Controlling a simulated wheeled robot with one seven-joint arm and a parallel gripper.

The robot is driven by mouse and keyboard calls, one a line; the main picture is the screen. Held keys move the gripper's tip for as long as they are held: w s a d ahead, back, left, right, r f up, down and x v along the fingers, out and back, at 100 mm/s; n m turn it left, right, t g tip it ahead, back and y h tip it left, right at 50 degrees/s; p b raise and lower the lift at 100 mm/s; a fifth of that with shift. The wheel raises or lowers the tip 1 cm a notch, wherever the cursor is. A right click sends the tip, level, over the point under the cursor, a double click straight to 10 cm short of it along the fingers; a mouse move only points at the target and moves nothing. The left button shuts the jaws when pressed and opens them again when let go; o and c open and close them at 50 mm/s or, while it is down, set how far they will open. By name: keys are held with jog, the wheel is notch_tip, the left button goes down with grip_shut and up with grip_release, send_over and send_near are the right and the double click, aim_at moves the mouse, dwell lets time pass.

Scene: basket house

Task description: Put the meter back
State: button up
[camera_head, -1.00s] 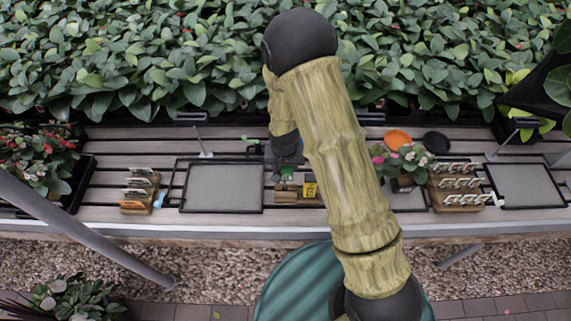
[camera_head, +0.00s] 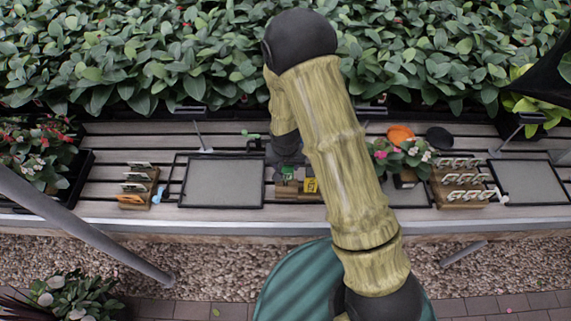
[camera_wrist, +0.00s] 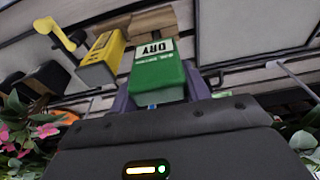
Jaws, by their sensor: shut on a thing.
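The green meter (camera_wrist: 159,75), with a white label reading "DRY", is between the dark fingers of my gripper (camera_wrist: 160,92) in the wrist view. My gripper is shut on it. In the head view the green meter (camera_head: 287,173) shows small just below my gripper (camera_head: 286,165), over the wooden block (camera_head: 287,195) on the bench. A yellow meter (camera_wrist: 101,58) stands beside the green one, and it also shows in the head view (camera_head: 311,186). The wooden block (camera_wrist: 150,22) is partly hidden behind the green meter; I cannot tell whether the meter touches it.
A grey tray (camera_head: 222,184) lies left of the block. A wooden rack with tags (camera_head: 137,188) is farther left. A flower pot (camera_head: 404,178), another tag rack (camera_head: 461,190), and orange (camera_head: 400,135) and black (camera_head: 439,138) discs are right. My arm hides part of the bench.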

jog(key=shift+w+f+b, duration=0.1)
jog(key=shift+f+b, duration=1.4)
jog(key=shift+f, duration=0.45)
jog(key=o, duration=1.1)
jog(key=shift+o, duration=0.2)
jog(key=shift+r, duration=0.1)
jog(key=s+r+b, duration=0.1)
jog(key=s+r, duration=0.2)
jog(key=r, duration=1.4)
jog(key=shift+b, duration=0.35)
